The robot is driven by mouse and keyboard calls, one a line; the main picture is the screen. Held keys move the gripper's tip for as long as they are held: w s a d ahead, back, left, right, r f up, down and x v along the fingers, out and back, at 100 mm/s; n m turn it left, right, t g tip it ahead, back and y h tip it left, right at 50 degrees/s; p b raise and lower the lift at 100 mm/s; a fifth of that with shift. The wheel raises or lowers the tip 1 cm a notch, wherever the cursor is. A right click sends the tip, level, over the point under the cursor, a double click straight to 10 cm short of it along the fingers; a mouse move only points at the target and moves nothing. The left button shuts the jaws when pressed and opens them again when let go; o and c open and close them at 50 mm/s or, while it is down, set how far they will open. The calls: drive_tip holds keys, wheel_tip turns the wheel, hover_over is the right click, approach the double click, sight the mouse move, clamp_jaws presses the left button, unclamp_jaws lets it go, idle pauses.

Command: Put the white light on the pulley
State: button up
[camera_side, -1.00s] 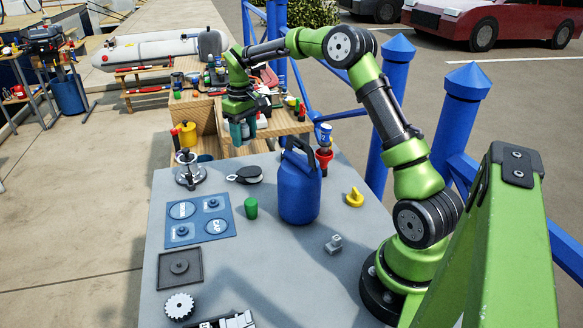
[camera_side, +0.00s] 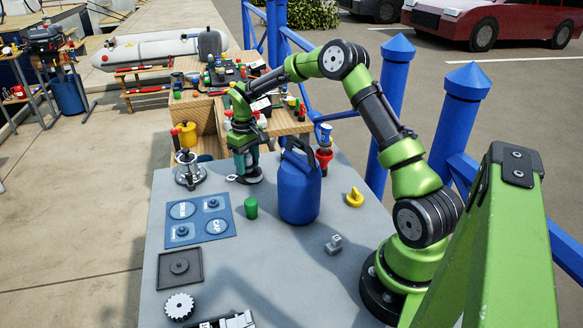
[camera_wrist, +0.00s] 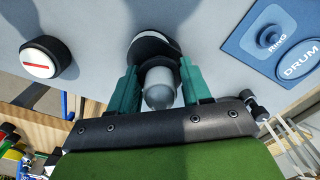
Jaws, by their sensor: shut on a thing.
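My gripper (camera_side: 246,168) is over the black pulley (camera_side: 251,179) near the far edge of the grey table. In the wrist view, its teal fingers (camera_wrist: 163,82) are shut on a pale grey-white domed piece, which I take for the white light (camera_wrist: 160,90). The light lies in front of the pulley (camera_wrist: 149,47), whose dark rounded body shows just beyond it. The fingers hide most of the light in the side view. I cannot tell whether the light touches the pulley.
A metal winch-like part (camera_side: 188,172) stands left. A blue labelled mat (camera_side: 200,220) lies front left. A white round piece with a red bar (camera_wrist: 40,61) shows in the wrist view.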

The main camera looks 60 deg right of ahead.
drive_tip(key=shift+f, duration=0.15)
drive_tip(key=o, duration=1.1)
drive_tip(key=shift+c, duration=0.2)
